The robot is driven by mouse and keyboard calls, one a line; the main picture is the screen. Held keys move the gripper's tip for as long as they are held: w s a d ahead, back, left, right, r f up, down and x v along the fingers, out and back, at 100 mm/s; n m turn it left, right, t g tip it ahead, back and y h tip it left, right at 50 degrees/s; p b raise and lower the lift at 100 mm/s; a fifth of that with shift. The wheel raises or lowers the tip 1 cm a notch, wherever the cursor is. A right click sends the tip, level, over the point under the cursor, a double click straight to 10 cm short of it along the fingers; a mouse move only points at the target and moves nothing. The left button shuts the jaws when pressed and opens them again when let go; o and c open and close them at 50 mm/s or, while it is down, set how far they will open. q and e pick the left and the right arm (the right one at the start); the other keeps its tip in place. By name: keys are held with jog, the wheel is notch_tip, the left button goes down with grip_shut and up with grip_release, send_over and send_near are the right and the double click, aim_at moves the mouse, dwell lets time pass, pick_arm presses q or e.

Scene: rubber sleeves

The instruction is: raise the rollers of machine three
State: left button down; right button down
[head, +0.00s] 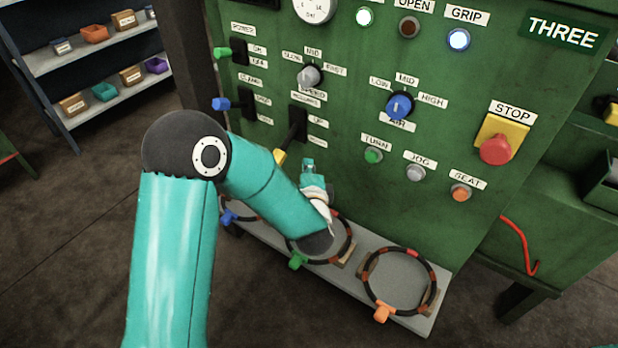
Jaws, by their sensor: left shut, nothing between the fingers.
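The green panel of machine three (350,150) fills the middle of the head view, with a "THREE" sign (563,33) at top right. The rollers lever has a black slot (298,118) below a hard-to-read label. Its dark rod slants down and left to a yellow handle (280,157), partly behind my left arm. My left gripper (308,164) is just right of the yellow handle, in front of the panel. It is shut and empty. Whether it touches the handle I cannot tell. My right gripper is not in view.
A green lever (222,53) and a blue lever (221,104) stick out at left. A blue dial (400,106), buttons and a red STOP button (495,149) are to the right. Below, a grey shelf (430,318) holds several rings. A bin rack (85,60) stands far left.

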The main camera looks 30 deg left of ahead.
aim_at(286, 143)
pick_arm(q)
jog(key=a, duration=0.4)
jog(key=shift+w+a+b, duration=0.2)
jog(key=shift+a+b, duration=0.15)
jog(key=shift+b, duration=0.05)
